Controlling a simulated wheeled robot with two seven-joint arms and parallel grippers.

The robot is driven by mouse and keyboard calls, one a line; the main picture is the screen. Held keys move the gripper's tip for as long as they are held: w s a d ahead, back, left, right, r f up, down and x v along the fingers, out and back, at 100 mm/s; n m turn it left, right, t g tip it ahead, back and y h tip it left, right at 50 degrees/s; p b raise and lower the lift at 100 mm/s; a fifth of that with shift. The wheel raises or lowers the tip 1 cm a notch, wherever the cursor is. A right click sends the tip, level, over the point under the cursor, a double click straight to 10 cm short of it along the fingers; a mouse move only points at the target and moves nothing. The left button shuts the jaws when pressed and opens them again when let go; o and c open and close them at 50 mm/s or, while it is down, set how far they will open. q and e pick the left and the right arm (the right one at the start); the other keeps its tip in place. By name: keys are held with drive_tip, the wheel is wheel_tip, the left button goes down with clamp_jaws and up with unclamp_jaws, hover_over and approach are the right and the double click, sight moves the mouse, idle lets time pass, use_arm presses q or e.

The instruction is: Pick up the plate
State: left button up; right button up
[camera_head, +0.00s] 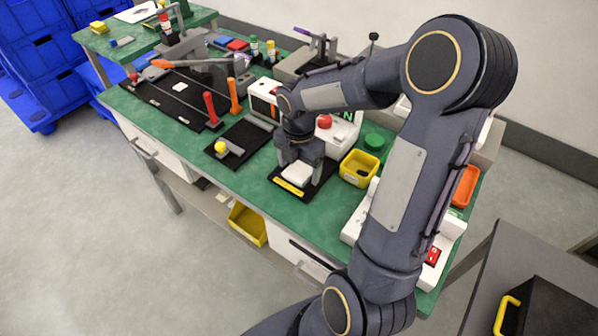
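A small white plate-like piece (296,173) lies on a black base with a yellow label strip (288,187) near the front edge of the green bench. It is the likeliest plate in view. My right gripper (301,162) points down right over it. Its two fingers are apart, one at each side of the white piece, and I see no clear grip on it. The gripper body hides the back of the piece. My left gripper is not in view.
A yellow bin (359,168) stands close right of the gripper, and a white unit with a red button (323,121) stands behind it. A black pad with a yellow knob (220,147) lies to the left. Red (211,108) and orange handles (235,95) stand upright farther left.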

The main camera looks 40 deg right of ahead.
drive_tip(key=c, duration=0.9)
drive_tip(key=shift+r, duration=0.1)
